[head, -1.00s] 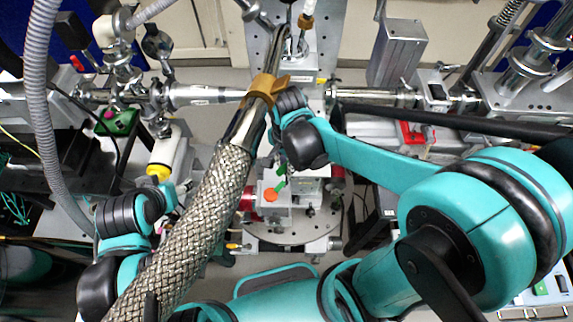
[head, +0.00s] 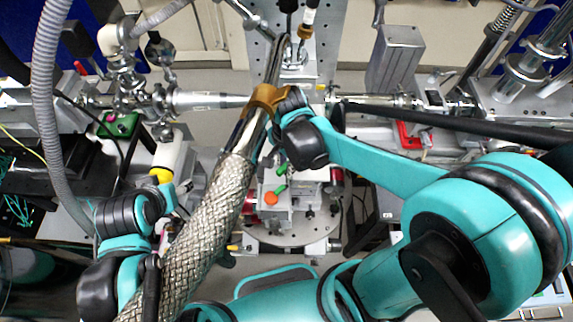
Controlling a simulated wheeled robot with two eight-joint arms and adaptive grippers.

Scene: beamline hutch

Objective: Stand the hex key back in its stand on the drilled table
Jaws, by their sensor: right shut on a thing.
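My right arm reaches in from the right to the centre. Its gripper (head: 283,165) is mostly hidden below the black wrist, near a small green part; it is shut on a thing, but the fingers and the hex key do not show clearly. A grey drilled plate (head: 262,60) stands at the top centre. A round grey plate (head: 290,234) with small holes lies below the centre. I cannot make out the hex key's stand. My left arm is at the lower left; its gripper (head: 170,196) is largely covered, and its opening cannot be judged.
A thick braided metal hose (head: 207,220) crosses in front of the centre. A grey corrugated hose (head: 48,110) hangs at left. A steel beam pipe (head: 205,101) runs across behind. An orange disc (head: 271,198) sits on a grey block near the round plate.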

